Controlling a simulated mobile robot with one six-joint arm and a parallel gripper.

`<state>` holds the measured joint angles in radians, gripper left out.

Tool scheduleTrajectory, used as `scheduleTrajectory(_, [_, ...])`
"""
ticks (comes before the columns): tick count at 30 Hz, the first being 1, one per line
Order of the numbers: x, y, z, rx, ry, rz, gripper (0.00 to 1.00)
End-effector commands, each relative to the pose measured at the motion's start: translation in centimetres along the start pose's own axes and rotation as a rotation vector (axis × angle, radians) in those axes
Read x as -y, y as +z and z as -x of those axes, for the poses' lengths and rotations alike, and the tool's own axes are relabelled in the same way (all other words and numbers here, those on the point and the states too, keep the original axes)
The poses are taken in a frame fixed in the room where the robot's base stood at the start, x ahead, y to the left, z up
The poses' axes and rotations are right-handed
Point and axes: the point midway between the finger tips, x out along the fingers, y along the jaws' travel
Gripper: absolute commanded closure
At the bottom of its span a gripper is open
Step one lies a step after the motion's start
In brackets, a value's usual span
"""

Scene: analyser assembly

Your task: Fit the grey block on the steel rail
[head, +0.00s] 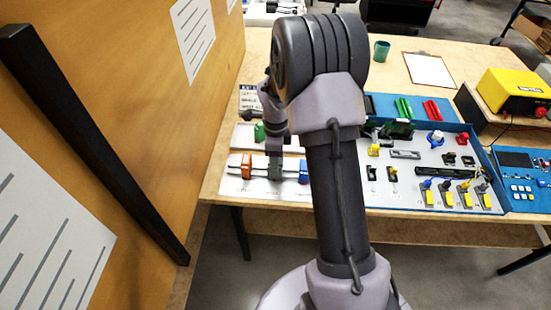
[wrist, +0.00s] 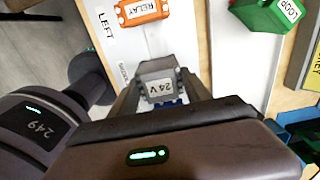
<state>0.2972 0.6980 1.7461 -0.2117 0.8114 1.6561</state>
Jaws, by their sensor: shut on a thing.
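The grey block (wrist: 162,86), labelled 24 V, is held between the two fingers of my gripper (wrist: 163,94) in the wrist view. In the head view my gripper (head: 275,153) points down over the steel rail (head: 260,174), between an orange block (head: 246,166) and a blue block (head: 303,172). The orange block, labelled RELAY, also shows at the top of the wrist view (wrist: 141,10). A bit of blue shows just below the grey block in the wrist view. The underside of the grey block is hidden, so I cannot tell whether it touches the rail.
A green block (head: 259,131), labelled LOOP, stands behind the rail in a white tray (head: 242,136). A blue panel (head: 420,155) with connectors and switches lies to the right. A wooden wall (head: 120,70) with a black bar is close on the left.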

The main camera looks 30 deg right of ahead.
Motion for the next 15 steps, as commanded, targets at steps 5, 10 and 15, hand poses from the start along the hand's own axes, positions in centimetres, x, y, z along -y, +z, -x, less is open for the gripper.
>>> scheduleTrajectory(5, [0.01, 0.01, -0.20, 0.000, 0.000, 0.000, 0.86])
scheduleTrajectory(10, [0.01, 0.01, -0.50, 0.000, 0.000, 0.000, 0.86])
scheduleTrajectory(15, [0.01, 0.00, -0.77, 0.000, 0.000, 0.000, 0.86])
